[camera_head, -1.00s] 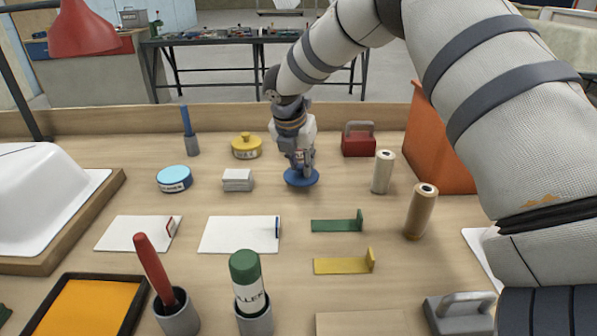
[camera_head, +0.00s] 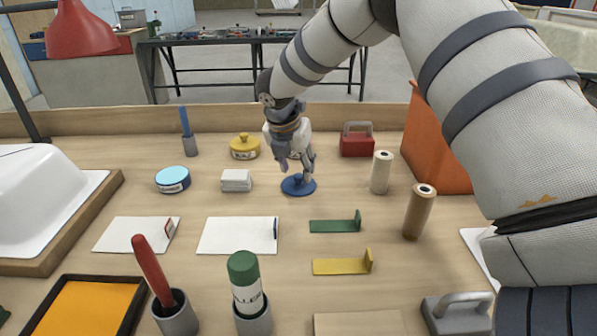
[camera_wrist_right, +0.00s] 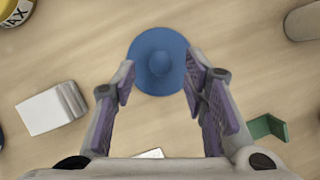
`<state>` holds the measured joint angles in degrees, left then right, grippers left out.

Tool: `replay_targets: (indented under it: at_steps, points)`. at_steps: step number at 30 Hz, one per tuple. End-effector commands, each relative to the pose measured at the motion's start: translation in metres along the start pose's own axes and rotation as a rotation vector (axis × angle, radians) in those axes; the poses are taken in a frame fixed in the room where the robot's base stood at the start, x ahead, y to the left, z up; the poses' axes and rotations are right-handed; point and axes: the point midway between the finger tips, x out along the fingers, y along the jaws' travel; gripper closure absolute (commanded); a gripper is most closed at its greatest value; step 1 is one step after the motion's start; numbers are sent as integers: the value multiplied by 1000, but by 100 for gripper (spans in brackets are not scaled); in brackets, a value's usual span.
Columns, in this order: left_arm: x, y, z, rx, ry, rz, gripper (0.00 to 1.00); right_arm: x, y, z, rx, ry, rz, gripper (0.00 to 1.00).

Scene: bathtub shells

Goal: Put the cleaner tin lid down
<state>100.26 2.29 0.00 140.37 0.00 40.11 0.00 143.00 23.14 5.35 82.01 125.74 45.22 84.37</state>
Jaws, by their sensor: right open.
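The cleaner tin lid, a blue disc with a round knob (camera_head: 298,187), lies flat on the wooden table. It also shows in the right wrist view (camera_wrist_right: 158,62), ahead of and between the spread fingers. My right gripper (camera_head: 296,172) is open just above the lid, its fingers apart and not closed on the knob. My left gripper is in neither view.
A yellow-lidded tin (camera_head: 245,146) stands behind left, a light-blue-topped tin (camera_head: 173,180) left, and a pale block stack (camera_head: 236,181) nearer. A red handled block (camera_head: 357,141) and a cream roll (camera_head: 381,172) stand right. A green bracket (camera_head: 335,225) lies in front.

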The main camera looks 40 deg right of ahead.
Motion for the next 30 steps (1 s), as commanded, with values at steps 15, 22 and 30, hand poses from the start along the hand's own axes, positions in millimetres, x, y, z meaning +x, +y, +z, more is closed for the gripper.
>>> replay_targets:
  at_steps: [15, 22, 30]
  points:
    - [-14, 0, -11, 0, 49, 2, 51, -94, 0, 1, 1, -2, 2, 60]
    - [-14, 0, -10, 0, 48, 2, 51, -94, 0, 1, 1, -2, 2, 60]
    - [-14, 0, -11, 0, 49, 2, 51, -94, 0, 1, 1, -2, 2, 60]
